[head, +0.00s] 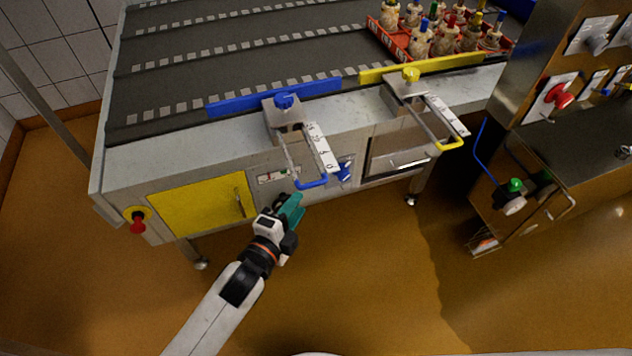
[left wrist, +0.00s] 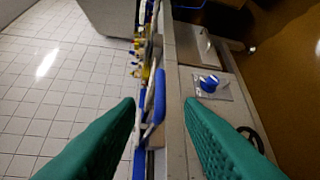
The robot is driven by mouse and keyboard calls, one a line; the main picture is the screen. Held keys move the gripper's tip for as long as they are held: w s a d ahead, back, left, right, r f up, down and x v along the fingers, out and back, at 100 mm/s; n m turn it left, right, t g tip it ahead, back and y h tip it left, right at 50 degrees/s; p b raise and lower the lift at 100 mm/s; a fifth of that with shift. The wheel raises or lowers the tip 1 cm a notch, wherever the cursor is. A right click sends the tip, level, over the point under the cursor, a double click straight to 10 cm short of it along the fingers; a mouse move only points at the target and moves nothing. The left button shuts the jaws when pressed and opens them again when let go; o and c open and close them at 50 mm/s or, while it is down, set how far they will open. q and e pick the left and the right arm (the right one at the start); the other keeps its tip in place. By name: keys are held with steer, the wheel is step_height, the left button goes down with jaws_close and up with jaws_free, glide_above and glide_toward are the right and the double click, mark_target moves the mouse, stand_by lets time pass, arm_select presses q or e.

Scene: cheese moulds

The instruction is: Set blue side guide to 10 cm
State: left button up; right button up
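The blue side guide (head: 240,101) is a long bar along the conveyor's front edge, with a blue knob (head: 285,100) on its bracket. A rod runs from it toward me and ends in a blue handle (head: 312,184). A white scale (head: 320,147) lies beside the rod; the exact reading is too small to tell. My left gripper (head: 294,206) has green fingers and is just below and left of the handle, apart from it. In the left wrist view its fingers (left wrist: 160,104) are spread, with the blue handle (left wrist: 158,96) showing ahead between them. My right gripper is not in view.
A yellow side guide (head: 430,67) with its own scale is to the right. A red crate (head: 395,45) of several bottle-like items stands on the belt. A blue switch (head: 345,171) is on the front panel beside the handle. A steel control cabinet (head: 535,65) stands right. Open floor lies in front.

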mark_target(310, 187)
arm_select(q)
steer(key=x, duration=1)
steer(key=shift+w, duration=0.2)
steer(key=shift+f, duration=0.2)
jaws_close()
